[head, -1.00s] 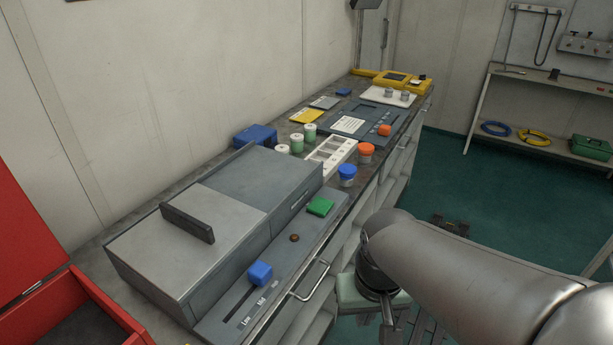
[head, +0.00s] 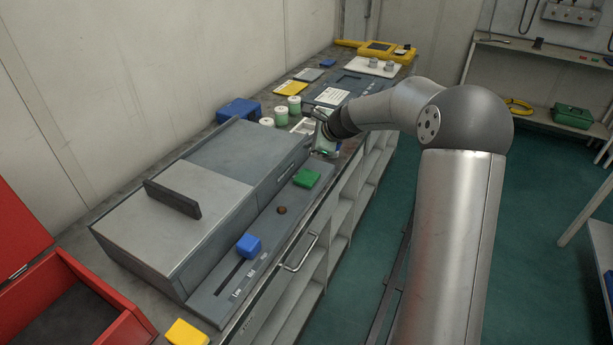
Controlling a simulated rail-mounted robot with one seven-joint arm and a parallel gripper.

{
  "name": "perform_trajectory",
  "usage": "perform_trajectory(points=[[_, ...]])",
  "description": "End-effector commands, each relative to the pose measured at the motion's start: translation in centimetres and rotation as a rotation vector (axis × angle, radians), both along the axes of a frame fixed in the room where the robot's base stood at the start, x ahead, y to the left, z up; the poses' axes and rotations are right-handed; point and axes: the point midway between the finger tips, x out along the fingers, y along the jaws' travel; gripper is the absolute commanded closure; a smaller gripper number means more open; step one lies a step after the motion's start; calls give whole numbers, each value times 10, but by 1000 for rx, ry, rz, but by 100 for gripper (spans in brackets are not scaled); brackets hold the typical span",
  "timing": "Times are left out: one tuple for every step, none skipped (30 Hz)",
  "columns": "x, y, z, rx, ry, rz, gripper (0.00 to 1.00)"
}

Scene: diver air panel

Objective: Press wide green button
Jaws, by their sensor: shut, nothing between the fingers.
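The wide green button (head: 306,178) is a raised green block on the sloped front strip of the grey machine (head: 232,240), at the strip's far end. My gripper (head: 323,152) is shut and empty. It hangs above and beyond the button, slightly to its right in the head view, and appears apart from it. The fingertips are small here and the exact gap to the button cannot be told. The button is fully visible.
The same strip carries a brown round knob (head: 282,210) and a blue slider (head: 249,245). A red box (head: 95,309) is at lower left, a yellow block (head: 187,332) at the bottom. Open floor lies right.

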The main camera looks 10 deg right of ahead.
Motion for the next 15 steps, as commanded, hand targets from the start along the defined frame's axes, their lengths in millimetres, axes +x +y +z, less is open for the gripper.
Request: perform_trajectory(points=[[0,0,0,-1,0,1,100],[0,0,0,-1,0,1,100],[0,0,0,-1,0,2,100],[0,0,0,-3,0,2,100],[-1,0,0,-3,0,2,100],[-1,0,0,-3,0,3,100],[-1,0,0,-3,0,3,100],[-1,0,-1,-3,0,3,100],[-1,0,-1,-3,0,3,100],[-1,0,-2,-4,0,4,100],[-1,0,-4,-4,0,4,100],[-1,1,-6,-4,1,5,100],[-1,1,-8,-4,1,5,100],[-1,1,-10,-4,1,5,100],[-1,1,-14,-5,1,4,100]])
